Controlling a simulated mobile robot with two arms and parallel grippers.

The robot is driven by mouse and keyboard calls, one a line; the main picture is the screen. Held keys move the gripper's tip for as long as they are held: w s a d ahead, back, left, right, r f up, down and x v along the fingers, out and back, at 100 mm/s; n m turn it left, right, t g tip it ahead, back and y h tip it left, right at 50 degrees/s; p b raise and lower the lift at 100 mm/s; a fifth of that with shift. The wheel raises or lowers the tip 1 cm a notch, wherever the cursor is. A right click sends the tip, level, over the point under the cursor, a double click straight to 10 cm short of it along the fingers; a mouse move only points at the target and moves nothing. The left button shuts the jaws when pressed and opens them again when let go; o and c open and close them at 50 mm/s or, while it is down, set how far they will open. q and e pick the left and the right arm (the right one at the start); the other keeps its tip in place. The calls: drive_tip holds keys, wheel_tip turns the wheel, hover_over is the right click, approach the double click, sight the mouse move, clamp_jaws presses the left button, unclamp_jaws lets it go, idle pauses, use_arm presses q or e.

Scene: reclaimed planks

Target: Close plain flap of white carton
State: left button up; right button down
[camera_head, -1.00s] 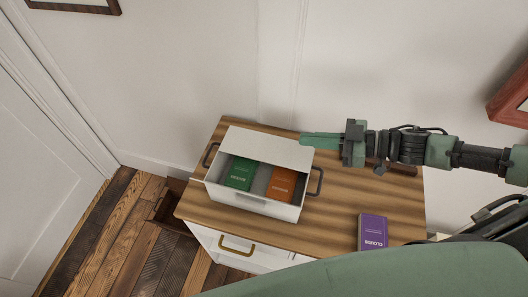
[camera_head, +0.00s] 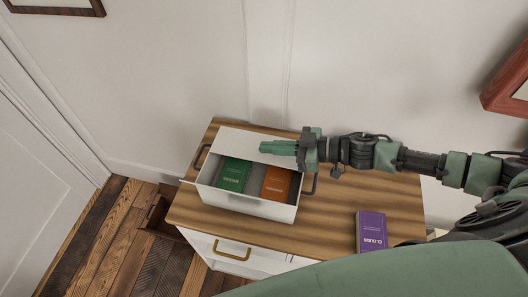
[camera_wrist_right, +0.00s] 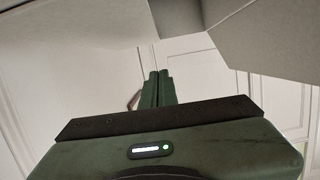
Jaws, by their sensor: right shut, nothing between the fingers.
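The white carton (camera_head: 245,204) sits open on the wooden top of a cabinet. A plain white flap (camera_head: 236,138) stretches along its far side, raised off the opening. A green book (camera_head: 234,175) and an orange book (camera_head: 277,184) lie inside. My right gripper (camera_head: 262,147) is shut and empty, its fingers pointing left over the far right part of the flap; I cannot tell whether they touch it. In the right wrist view the shut fingers (camera_wrist_right: 158,88) point up the picture, with pale panels above on both sides. My left gripper is not in view.
A purple book (camera_head: 371,232) lies on the cabinet top (camera_head: 335,215) to the right of the carton. Dark handles stand at the carton's left (camera_head: 200,156) and right sides. A wall rises behind the cabinet. The top between carton and purple book is clear.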

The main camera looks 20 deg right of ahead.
sight(264, 162)
drive_tip(key=shift+w+a, duration=0.6)
drive_tip(key=shift+a, duration=0.3)
wheel_tip(264, 162, down, 3)
drive_tip(key=shift+s+f, duration=0.1)
drive_tip(key=shift+s+d+f+p, duration=0.15)
drive_tip(key=shift+f+p, duration=0.15)
drive_tip(key=shift+f, duration=0.35)
